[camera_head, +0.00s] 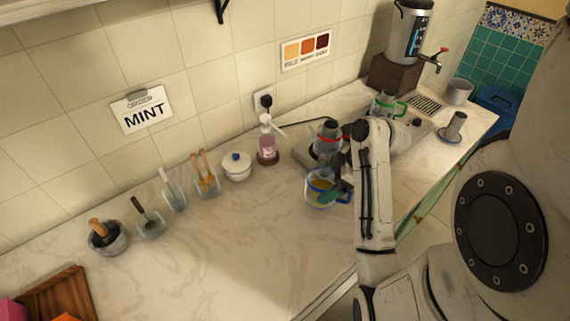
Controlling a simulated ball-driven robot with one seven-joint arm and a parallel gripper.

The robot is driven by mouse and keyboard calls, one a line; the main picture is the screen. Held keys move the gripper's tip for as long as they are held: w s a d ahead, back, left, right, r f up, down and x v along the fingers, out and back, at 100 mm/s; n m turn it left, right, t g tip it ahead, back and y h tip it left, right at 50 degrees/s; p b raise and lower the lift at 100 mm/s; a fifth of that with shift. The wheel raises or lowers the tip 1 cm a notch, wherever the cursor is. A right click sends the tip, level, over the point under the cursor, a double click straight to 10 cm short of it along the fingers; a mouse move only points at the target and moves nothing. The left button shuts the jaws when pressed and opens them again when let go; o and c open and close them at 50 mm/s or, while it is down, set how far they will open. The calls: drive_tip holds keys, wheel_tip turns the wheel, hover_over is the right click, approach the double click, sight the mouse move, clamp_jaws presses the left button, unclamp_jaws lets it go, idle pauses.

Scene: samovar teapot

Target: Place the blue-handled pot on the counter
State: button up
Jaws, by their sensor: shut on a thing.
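The blue-handled pot (314,196) is a clear glass vessel with yellowish liquid in it, right of the middle of the head view. Its blue handle is on its right side, partly hidden by my gripper. My gripper (337,190) is shut on the pot at its handle side. The pot looks upright and is over or on the marble counter (235,240). I cannot tell whether its base touches the counter.
Behind the pot stands a red-banded vessel (327,136) on a dark plate. A green-handled pot (385,104) is farther back, near the samovar (407,35). A white sugar bowl (237,168) and pump bottle (267,145) stand left. The front counter is clear.

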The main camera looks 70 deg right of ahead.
drive_tip(key=shift+w+d+f+p, duration=0.55)
drive_tip(key=shift+w+d, duration=0.75)
drive_tip(key=shift+w, duration=0.85)
drive_tip(key=shift+w+d+f+p, duration=0.35)
drive_tip(key=shift+w+d+f, duration=0.3)
drive_tip(key=shift+w+d, duration=1.15)
drive_tip(key=shift+w+d+f+p, duration=0.55)
drive_tip(key=shift+w+d, duration=0.3)
drive_tip(key=shift+w, duration=1.7)
drive_tip(key=shift+f, duration=0.15)
drive_tip(key=o, duration=1.1)
drive_tip(key=shift+c, duration=0.2)
drive_tip(key=v, duration=1.2)
drive_tip(key=shift+b, duration=0.4)
